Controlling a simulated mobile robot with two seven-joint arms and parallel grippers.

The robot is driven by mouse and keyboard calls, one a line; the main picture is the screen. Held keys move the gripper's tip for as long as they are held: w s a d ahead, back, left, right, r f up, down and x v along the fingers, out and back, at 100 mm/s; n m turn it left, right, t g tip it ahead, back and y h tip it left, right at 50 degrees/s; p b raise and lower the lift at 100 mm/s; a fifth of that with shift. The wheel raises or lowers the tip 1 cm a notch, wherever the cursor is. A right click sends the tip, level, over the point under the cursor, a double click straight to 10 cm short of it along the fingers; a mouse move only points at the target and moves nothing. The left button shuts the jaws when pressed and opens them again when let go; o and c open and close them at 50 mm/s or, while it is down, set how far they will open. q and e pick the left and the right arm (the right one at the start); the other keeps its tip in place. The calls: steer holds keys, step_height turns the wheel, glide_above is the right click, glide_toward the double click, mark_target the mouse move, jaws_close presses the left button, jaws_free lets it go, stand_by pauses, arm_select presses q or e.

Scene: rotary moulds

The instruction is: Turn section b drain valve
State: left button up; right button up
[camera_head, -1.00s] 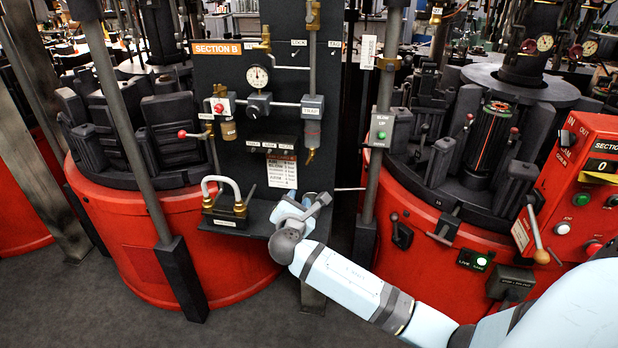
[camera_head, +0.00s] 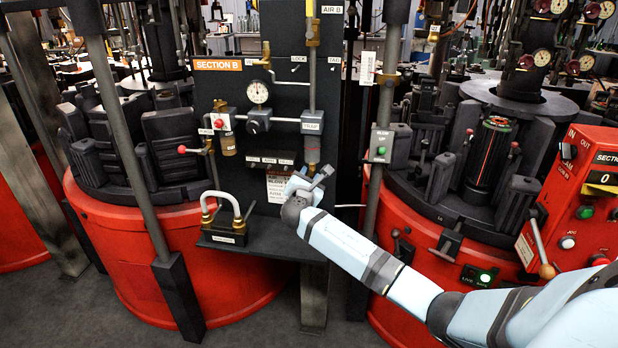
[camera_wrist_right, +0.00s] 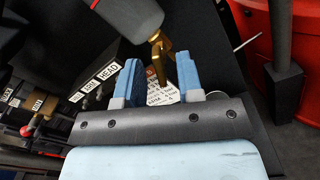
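The Section B panel (camera_head: 225,110) stands upright in the head view. On its right side hangs a grey trap cylinder (camera_head: 312,148), with a brass drain valve (camera_head: 311,168) at its lower end. My right gripper (camera_head: 316,180) is just below that end and hides part of it. In the right wrist view, the blue fingers of my right gripper (camera_wrist_right: 160,78) are apart. The brass drain valve (camera_wrist_right: 159,50) shows between and beyond their tips, below the grey cylinder (camera_wrist_right: 132,14). I cannot tell whether a finger touches it. My left gripper is not in view.
A paper tag (camera_head: 280,186) hangs on the panel beside the gripper. A dark shelf (camera_head: 265,240) with a looped hose (camera_head: 222,202) lies below. Red mould machines (camera_head: 180,255) stand on both sides. A grey post (camera_head: 375,185) is right of the gripper.

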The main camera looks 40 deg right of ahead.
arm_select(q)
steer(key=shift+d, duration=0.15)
arm_select(e)
steer(key=shift+w+d, duration=0.15)
steer(key=shift+d, duration=0.1)
jaws_close()
arm_select(q)
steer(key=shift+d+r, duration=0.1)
steer(key=b, duration=0.2)
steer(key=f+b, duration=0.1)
steer(key=b, duration=0.2)
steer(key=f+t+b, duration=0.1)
steer(key=b, duration=0.1)
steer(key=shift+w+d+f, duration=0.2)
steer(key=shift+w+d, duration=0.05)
arm_select(e)
steer(key=m, duration=1.3)
